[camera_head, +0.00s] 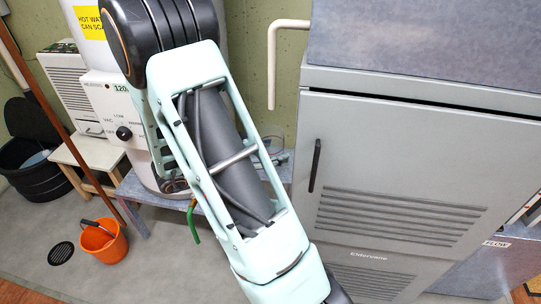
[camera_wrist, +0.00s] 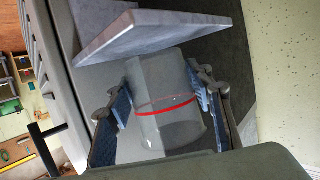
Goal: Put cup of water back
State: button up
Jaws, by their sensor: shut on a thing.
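In the wrist view, a clear see-through cup (camera_wrist: 172,135) with a red band around it sits between the two blue-padded fingers of my gripper (camera_wrist: 160,101). The gripper is shut on the cup, one pad on each side. I cannot tell how much water is in it. A grey slab (camera_wrist: 140,35) with an edge facing the cup lies just beyond it; I cannot tell whether they touch.
A grey cabinet (camera_head: 405,150) with a black handle and vents stands right of my arm. A low bench (camera_head: 150,190) and a heater (camera_head: 108,92) stand behind the arm. An orange bucket (camera_head: 103,243) and a black tub (camera_head: 35,165) are at left. Floor shows around the bucket.

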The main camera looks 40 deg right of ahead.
jog(key=shift+f, duration=0.4)
jog(key=shift+r, duration=0.1)
jog(key=o, duration=1.6)
jog(key=shift+r, duration=0.1)
jog(key=p+v, duration=0.2)
jog(key=v, duration=1)
